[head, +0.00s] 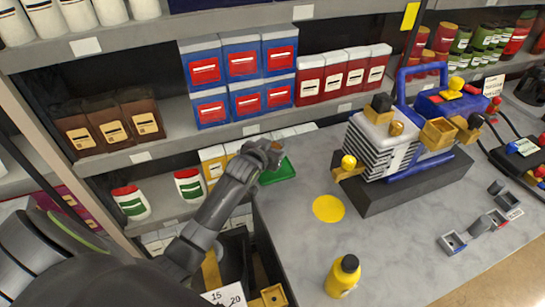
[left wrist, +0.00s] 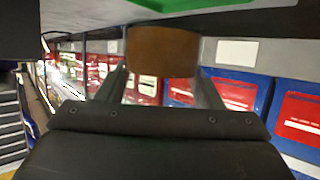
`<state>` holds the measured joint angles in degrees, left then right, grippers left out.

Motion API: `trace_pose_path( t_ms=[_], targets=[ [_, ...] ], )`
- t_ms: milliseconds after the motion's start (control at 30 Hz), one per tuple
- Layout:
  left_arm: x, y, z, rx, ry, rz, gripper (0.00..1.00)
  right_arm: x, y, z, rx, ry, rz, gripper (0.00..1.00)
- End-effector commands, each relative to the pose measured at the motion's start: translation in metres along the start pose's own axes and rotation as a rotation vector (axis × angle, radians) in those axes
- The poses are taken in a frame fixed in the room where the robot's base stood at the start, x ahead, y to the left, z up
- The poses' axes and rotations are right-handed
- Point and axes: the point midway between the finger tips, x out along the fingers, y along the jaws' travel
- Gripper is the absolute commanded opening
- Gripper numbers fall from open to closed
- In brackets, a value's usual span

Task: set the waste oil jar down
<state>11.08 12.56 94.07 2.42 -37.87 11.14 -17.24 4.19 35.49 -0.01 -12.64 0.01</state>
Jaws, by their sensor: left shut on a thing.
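My left gripper (head: 264,156) is at the back left edge of the grey table, beside a green tray (head: 280,172). In the left wrist view the fingers (left wrist: 163,88) are shut on a brown jar (left wrist: 163,52), seemingly the waste oil jar. The green tray also shows at the top edge of the left wrist view (left wrist: 190,4). I cannot tell whether the jar touches the tray. My right gripper is not in view.
The vacuum pump (head: 385,145) stands on a dark base right of the gripper. A yellow disc (head: 328,208) lies on the table (head: 290,235), and a yellow bottle (head: 343,275) stands nearer. Shelves with blue boxes (head: 242,57) rise close behind the gripper. Small grey cups (head: 480,226) are at right.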

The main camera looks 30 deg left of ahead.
Motion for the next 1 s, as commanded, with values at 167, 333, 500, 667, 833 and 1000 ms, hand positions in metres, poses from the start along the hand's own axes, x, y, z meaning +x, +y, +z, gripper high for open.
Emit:
trace_pose_path(
  t_ms=[167,333,500,667,833,1000],
  targets=[
    [0.007,0.001,0.019,0.0,-0.003,0.0,0.3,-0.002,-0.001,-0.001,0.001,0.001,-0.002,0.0],
    [0.015,0.0,0.036,0.001,0.0,0.001,0.3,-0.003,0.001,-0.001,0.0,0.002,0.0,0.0],
    [0.015,0.0,0.038,0.001,0.003,0.001,0.3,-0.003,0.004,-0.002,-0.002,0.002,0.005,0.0],
    [0.016,0.0,0.039,0.001,0.002,0.001,0.3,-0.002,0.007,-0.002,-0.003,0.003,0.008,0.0],
    [0.016,0.0,0.04,0.001,0.001,0.001,0.75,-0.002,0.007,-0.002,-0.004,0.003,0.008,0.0],
    [0.016,0.0,0.04,0.001,0.001,0.001,0.82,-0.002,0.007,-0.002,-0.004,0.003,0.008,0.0]
  ],
)
